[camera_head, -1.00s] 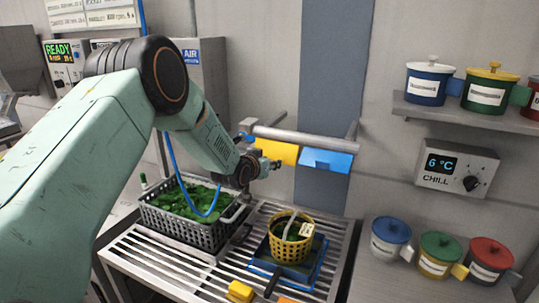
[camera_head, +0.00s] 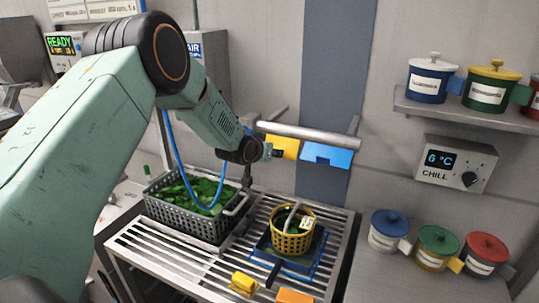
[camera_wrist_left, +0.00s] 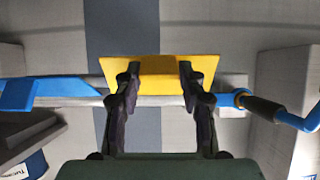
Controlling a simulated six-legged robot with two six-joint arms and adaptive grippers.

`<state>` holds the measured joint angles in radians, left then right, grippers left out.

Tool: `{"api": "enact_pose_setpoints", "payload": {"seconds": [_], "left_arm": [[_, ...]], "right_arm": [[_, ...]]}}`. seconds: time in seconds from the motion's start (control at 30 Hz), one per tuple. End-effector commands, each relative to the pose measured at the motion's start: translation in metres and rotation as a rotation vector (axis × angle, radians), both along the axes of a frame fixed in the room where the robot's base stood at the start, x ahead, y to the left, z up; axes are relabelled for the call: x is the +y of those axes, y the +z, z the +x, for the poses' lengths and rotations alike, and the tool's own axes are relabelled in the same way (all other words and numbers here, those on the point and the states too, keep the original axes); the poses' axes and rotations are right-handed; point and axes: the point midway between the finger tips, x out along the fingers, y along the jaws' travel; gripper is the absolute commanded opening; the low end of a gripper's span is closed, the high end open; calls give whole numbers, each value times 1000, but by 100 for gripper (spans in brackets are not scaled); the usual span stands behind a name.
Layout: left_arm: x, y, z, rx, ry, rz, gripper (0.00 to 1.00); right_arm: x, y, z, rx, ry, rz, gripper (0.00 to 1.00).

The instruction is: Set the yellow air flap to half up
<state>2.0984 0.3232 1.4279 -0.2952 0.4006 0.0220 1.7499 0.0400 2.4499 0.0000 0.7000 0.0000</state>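The yellow air flap (camera_head: 288,146) hangs tilted from a grey pipe on the back wall, left of a blue flap (camera_head: 327,156). My left gripper (camera_head: 279,153) is at the yellow flap's lower left part in the head view. In the left wrist view the flap (camera_wrist_left: 158,68) is straight ahead. The two dark fingers (camera_wrist_left: 159,75) stand apart with their tips overlapping the flap's face, and nothing is between them but the flap behind. Whether the tips touch it I cannot tell. My right gripper is not in view.
Below are a slatted rack (camera_head: 160,246), a grey crate (camera_head: 200,226) of greens and a yellow basket (camera_head: 291,243) on a blue tray. In the wrist view a blue crank (camera_wrist_left: 290,118) with a dark grip is right of the fingers. Lidded pots stand at the right.

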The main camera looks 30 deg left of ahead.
Motion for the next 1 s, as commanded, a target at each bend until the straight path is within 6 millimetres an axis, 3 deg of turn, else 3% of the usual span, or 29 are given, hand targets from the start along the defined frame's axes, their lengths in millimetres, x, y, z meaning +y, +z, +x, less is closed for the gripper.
{"api": "enact_pose_setpoints", "payload": {"seconds": [0.2,0.6,1.0], "left_arm": [[-1,-4,-2,10,-1,-1,60],[-1,-4,-7,16,0,-3,60],[-3,25,-55,15,1,-7,60]], "right_arm": [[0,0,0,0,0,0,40],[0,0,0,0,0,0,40],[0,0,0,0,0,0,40]]}}
